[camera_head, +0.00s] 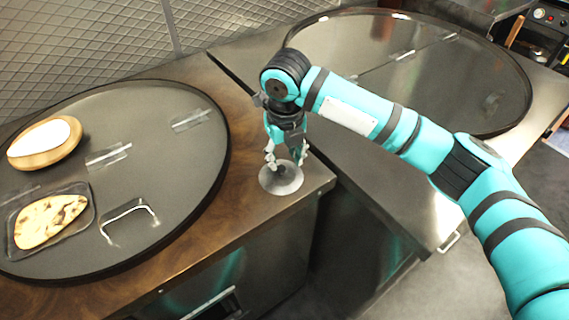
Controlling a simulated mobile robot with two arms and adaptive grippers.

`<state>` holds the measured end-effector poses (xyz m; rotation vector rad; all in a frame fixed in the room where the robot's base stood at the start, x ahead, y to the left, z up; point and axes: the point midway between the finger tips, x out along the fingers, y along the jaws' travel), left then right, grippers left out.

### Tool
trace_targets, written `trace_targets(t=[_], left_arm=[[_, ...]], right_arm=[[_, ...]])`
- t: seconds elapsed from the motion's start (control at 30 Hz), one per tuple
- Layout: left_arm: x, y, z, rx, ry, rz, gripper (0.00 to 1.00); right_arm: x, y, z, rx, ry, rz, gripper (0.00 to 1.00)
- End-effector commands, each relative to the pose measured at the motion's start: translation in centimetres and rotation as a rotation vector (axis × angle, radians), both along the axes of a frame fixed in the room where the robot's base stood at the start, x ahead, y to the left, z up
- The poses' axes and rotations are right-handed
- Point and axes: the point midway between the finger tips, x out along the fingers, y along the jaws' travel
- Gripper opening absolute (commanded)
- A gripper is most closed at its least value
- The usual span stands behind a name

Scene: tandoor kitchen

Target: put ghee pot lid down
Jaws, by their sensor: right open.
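The ghee pot lid (283,181) is a small round metal disc. It lies on the brown counter near its front right corner, to the right of the large dark round cover. My right gripper (286,158) points down right above the lid, with its fingers apart on either side of the lid's middle. The lid's knob is partly hidden by the fingers, and I cannot tell whether they touch it. No ghee pot shows. My left gripper is not in view.
A large dark round cover (150,190) with metal handles fills the left counter. On it are a flatbread on a tray (82,189) and a white oval pad on a wooden base (45,163). A second round cover (450,90) lies at the back right. The counter edge is close to the lid.

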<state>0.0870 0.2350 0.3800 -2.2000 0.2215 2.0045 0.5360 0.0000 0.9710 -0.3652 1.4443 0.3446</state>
Motion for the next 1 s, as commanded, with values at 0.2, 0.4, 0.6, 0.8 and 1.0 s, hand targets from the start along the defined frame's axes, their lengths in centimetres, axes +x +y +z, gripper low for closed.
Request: trace_targets(t=[0.2, 0.4, 0.6, 0.8, 1.0], left_arm=[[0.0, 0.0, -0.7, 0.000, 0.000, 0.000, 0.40], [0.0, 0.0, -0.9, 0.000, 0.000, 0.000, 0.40], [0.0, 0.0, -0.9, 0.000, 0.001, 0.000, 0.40], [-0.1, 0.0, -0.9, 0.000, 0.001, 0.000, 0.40], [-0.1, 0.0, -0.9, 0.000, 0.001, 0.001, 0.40]], right_arm=[[-0.4, 0.0, 4.8, 0.001, -0.004, 0.001, 0.41], [-0.7, 0.0, 7.8, 0.000, -0.003, 0.000, 0.41], [-0.8, 0.0, 8.8, 0.001, 0.000, 0.000, 0.41], [-0.8, 0.0, 8.8, 0.000, 0.000, 0.000, 0.41], [-0.8, 0.0, 8.8, 0.000, 0.000, 0.000, 0.41]])
